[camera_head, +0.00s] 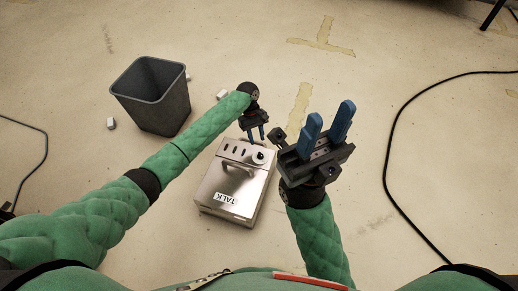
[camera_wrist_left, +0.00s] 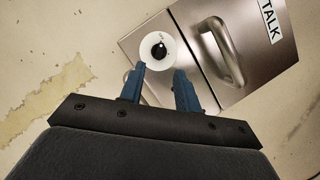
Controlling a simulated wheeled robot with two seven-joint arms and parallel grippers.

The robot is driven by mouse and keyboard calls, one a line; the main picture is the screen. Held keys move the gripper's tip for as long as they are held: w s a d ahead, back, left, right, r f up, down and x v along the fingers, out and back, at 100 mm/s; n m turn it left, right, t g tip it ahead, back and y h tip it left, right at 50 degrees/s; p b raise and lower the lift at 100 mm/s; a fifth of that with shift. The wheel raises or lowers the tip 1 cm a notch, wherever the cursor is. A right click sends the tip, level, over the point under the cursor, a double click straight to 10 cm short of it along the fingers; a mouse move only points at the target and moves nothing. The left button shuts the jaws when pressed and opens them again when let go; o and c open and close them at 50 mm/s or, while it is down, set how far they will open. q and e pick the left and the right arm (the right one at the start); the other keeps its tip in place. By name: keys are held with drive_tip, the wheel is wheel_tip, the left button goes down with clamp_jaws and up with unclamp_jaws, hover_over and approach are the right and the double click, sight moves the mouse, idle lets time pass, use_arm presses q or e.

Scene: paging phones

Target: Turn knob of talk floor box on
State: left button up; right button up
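The talk floor box (camera_head: 230,190) is a silver metal box on the floor, with a TALK label and a handle; it also shows in the left wrist view (camera_wrist_left: 190,60). Its knob (camera_wrist_left: 158,51) is black on a round white dial at the box's corner; in the head view the dial (camera_head: 259,157) is at the far right corner. My left gripper (camera_head: 258,140) points down just above the knob. Its two blue fingers (camera_wrist_left: 158,78) are apart with nothing between them, short of the knob in the picture. My right gripper (camera_head: 329,124) is open and empty, right of the box.
A dark grey bin (camera_head: 152,97) stands at the upper left, with small white pieces (camera_head: 111,123) on the floor around it. A black cable (camera_head: 389,160) curves across the floor at right. Another cable (camera_head: 42,150) lies at far left. The floor beyond the box is mostly clear.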

sight(260, 154)
use_arm(q)
drive_tip(key=b+x, duration=0.2)
drive_tip(key=x, duration=0.4)
drive_tip(key=shift+s+d+f, duration=0.1)
drive_tip(key=shift+s+f, duration=0.05)
drive_tip(key=shift+f, duration=0.25)
clamp_jaws()
